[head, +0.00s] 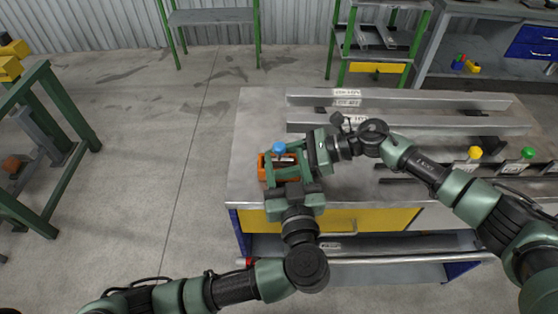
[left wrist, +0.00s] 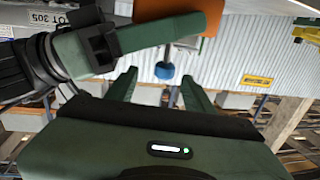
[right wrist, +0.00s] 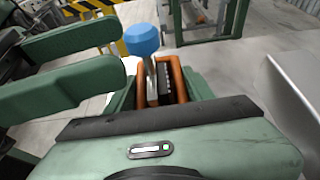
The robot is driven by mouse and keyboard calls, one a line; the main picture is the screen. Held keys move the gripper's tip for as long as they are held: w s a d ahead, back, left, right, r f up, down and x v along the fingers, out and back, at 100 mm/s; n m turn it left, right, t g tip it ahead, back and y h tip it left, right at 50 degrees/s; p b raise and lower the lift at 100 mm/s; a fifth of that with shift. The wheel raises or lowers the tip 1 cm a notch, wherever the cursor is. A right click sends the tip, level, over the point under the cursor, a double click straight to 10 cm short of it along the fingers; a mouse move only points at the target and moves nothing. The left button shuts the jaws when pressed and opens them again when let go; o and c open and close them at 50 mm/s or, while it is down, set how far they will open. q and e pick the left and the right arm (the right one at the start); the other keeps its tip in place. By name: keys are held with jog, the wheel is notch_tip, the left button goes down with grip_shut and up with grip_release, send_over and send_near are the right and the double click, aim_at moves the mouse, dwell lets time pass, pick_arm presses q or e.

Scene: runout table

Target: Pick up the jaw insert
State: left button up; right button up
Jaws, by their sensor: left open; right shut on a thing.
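An orange holder (head: 262,168) sits on the near left part of the table. A grey piece with a blue knob (head: 279,148) stands in it and looks like the jaw insert. In the right wrist view the blue knob (right wrist: 142,40) tops a grey stem, beside a dark serrated strip inside the holder (right wrist: 178,80). My right gripper (right wrist: 162,88) is shut on the orange holder, its fingers at the holder's sides. My left gripper (head: 284,168) is open at the holder's near side. In the left wrist view the blue knob (left wrist: 167,72) shows between its fingers, and no contact is visible.
The table (head: 255,115) carries long grey metal bars (head: 410,122) at the back. A yellow knob (head: 475,153) and a green knob (head: 527,154) stand at the right. Bare tabletop lies left of the bars. My two grippers are close together over the holder.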

aim_at(280, 152)
pick_arm(q)
jog(key=w, duration=0.2)
jog(key=w+a, duration=0.1)
jog(key=w, duration=0.1)
jog(key=shift+w+a+f, duration=0.15)
jog(key=shift+w, duration=0.1)
grip_shut()
dwell(1.2)
